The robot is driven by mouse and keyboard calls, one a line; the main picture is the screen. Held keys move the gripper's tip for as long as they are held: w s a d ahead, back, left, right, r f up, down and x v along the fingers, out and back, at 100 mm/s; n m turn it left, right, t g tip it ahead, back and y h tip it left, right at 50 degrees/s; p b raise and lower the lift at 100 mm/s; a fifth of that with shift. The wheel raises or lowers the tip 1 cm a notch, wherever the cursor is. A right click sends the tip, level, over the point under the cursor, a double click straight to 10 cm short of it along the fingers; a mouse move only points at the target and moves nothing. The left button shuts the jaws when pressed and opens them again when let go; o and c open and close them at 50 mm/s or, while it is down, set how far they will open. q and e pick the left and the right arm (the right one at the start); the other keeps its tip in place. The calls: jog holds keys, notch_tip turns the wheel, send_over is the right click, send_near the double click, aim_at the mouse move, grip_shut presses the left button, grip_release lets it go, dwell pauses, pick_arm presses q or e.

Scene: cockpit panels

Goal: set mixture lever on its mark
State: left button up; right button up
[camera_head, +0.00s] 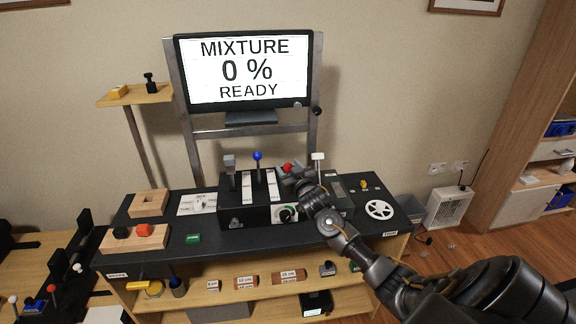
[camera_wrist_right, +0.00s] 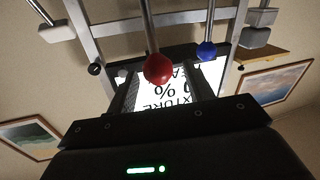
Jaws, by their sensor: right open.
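The red-knobbed lever (camera_head: 288,167) stands on the black lever console (camera_head: 243,216), beside the blue-knobbed lever (camera_head: 257,156). I take the red one as the mixture lever; no label on it is readable. My right gripper (camera_head: 296,173) is at the red knob and partly hides the lever. In the right wrist view, the red knob (camera_wrist_right: 158,69) shows between the lines of the two open fingers (camera_wrist_right: 167,92); I cannot tell whether they touch it. The monitor (camera_head: 243,70) reads "MIXTURE 0 % READY". The lever's mark cannot be made out. My left gripper is not in view.
A grey-handled lever (camera_head: 230,163) and a white-handled lever (camera_head: 318,157) flank the knobs. A white handwheel (camera_head: 379,209) is at right, and a wooden block with knobs (camera_head: 134,238) at left.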

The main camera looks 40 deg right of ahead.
jog(key=shift+w+d, duration=0.1)
jog(key=shift+w, duration=0.25)
jog(key=shift+c, duration=0.3)
grip_shut()
